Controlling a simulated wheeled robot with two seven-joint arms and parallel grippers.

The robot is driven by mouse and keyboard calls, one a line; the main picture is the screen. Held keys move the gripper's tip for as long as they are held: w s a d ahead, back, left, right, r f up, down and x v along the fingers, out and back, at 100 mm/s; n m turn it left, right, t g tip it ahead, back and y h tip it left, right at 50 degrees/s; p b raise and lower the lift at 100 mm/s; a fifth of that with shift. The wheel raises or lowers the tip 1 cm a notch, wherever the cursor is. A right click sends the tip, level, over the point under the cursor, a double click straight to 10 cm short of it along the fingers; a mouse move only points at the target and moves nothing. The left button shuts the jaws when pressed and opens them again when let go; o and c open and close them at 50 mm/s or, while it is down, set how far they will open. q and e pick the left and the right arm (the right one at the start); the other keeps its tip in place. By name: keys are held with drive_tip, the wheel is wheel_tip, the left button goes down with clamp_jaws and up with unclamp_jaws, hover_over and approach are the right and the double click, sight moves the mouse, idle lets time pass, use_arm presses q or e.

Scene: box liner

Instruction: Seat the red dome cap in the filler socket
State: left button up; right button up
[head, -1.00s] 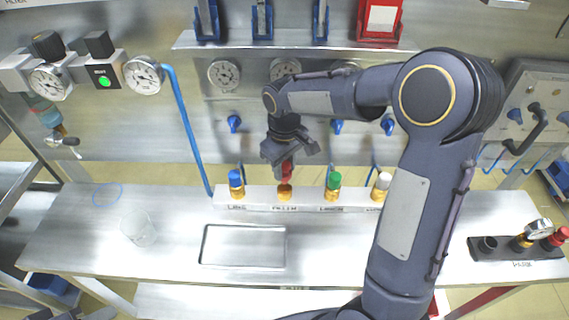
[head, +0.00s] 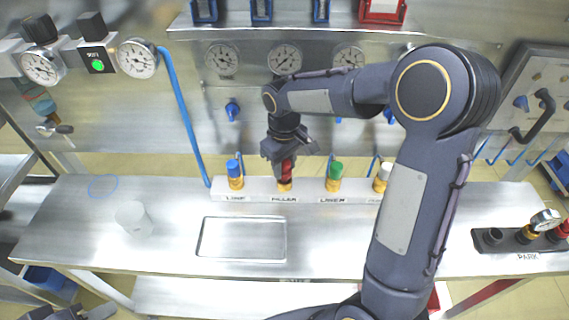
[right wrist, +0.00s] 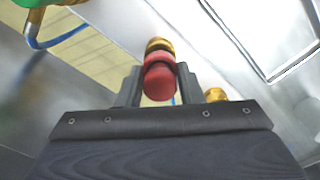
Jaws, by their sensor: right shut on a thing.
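My right gripper (head: 287,160) points down over the white manifold block (head: 260,196) on the bench. It is shut on the red dome cap (head: 286,172), which shows between the two fingers in the right wrist view (right wrist: 159,82). The brass filler socket (head: 285,186) is directly below the cap, above the filler label. Cap and socket look in line and touching or nearly so; I cannot tell how deep the cap sits. In the right wrist view the brass (right wrist: 158,45) shows just beyond the cap.
A blue-capped fitting (head: 235,172) stands left of the socket, and green (head: 335,174) and white-capped (head: 382,178) ones right. A tray (head: 242,253) and a clear cup (head: 134,219) are on the bench in front. A dark fitting block (head: 515,250) is far right.

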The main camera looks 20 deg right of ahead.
sight(285, 163)
drive_tip(key=shift+f+b, duration=0.6)
drive_tip(key=shift+f, duration=0.25)
drive_tip(key=o, duration=1)
drive_tip(key=shift+o, duration=0.2)
drive_tip(key=shift+r, duration=0.1)
wheel_tip(285, 163, up, 8)
drive_tip(key=shift+f, duration=0.15)
